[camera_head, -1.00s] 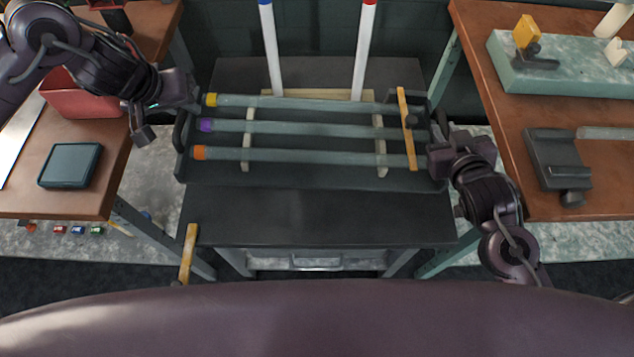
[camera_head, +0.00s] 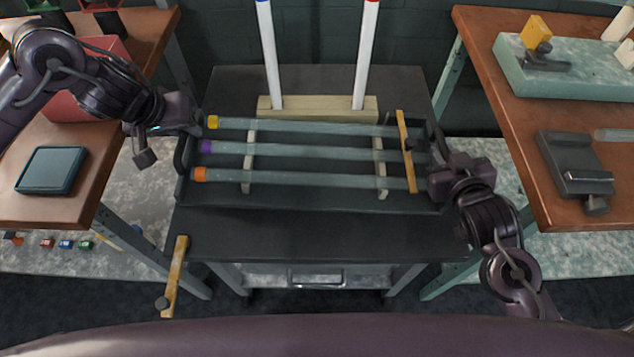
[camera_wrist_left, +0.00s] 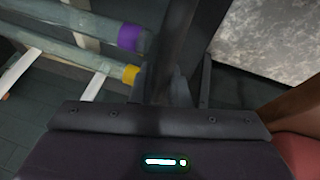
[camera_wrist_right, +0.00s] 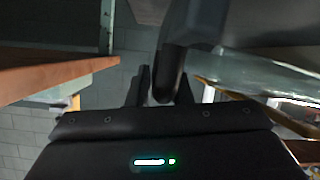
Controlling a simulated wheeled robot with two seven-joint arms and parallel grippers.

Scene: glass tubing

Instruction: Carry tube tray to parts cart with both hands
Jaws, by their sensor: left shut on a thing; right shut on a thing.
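The dark tube tray (camera_head: 310,201) is level over the dark top of the parts cart (camera_head: 310,232) in the head view; I cannot tell whether it touches. Three glass tubes lie across pale supports in it, with yellow (camera_head: 212,122), purple (camera_head: 206,146) and orange (camera_head: 200,174) ends. A yellow bar (camera_head: 405,150) crosses them near the right end. My left gripper (camera_head: 190,127) is shut on the tray's left handle, also seen in the left wrist view (camera_wrist_left: 172,85). My right gripper (camera_head: 436,180) is shut on the right handle, also seen in the right wrist view (camera_wrist_right: 162,85).
A wooden block (camera_head: 318,108) with two upright white rods stands on the cart behind the tray. Wooden benches flank the cart, left (camera_head: 50,208) and right (camera_head: 560,213). Bare cart top shows in front of the tray.

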